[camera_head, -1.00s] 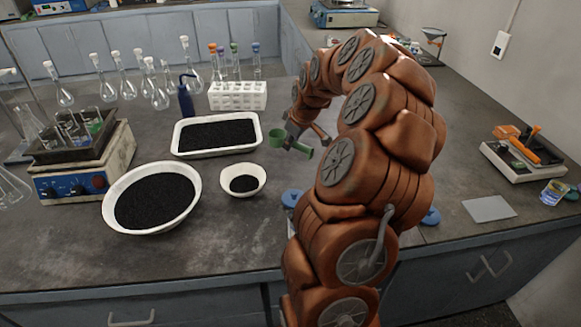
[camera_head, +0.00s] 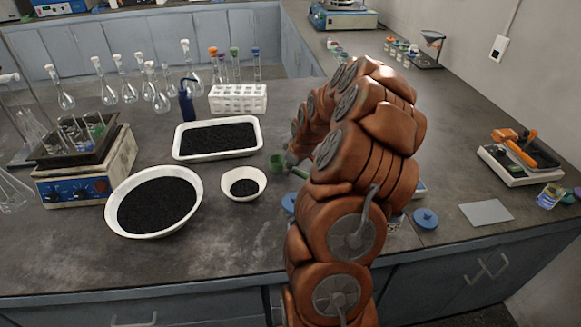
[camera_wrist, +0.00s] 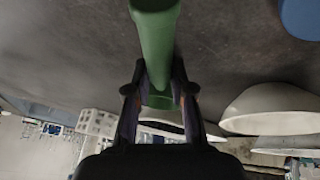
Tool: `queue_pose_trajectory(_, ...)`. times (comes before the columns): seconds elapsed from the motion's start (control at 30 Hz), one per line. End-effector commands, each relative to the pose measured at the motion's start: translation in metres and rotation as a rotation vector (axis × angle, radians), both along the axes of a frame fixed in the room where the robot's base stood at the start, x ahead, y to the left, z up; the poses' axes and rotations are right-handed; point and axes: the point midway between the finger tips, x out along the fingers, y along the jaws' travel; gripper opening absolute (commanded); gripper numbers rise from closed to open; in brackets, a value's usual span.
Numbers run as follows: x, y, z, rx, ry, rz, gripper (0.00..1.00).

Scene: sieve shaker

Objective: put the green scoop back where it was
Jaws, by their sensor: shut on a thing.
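The green scoop shows in the head view with its cup (camera_head: 277,162) just right of the small white bowl and its handle (camera_head: 300,172) running right, partly behind my arm. In the wrist view the green handle (camera_wrist: 155,40) passes between the fingers of my gripper (camera_wrist: 159,92), which is shut on it. The scoop looks held above the grey bench, though its exact height is hard to tell. My gripper is mostly hidden by my arm in the head view.
A small white bowl (camera_head: 260,193), a large white bowl (camera_head: 111,218) and a white tray (camera_head: 178,154), all with black grains, stand to the left. A blue lid (camera_head: 425,218) and a grey plate (camera_head: 486,213) lie right of my arm. The bench front is clear.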

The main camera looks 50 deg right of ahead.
Motion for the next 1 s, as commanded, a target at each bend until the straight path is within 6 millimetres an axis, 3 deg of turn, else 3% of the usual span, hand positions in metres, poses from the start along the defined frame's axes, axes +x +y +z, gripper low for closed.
queue_pose_trajectory(0.1, 0.000, 0.000, -0.004, 0.000, 0.000, 0.000, 0.00)
queue_pose_trajectory(0.13, 0.000, 0.000, -0.003, 0.000, 0.000, 0.000, 0.26)
queue_pose_trajectory(0.33, 0.000, 0.000, -0.003, 0.000, 0.000, 0.000, 0.47)
queue_pose_trajectory(0.77, 0.000, 0.000, 0.003, -0.001, -0.001, 0.000, 0.48)
queue_pose_trajectory(1.0, -0.011, 0.002, 0.024, 0.000, -0.001, -0.001, 0.48)
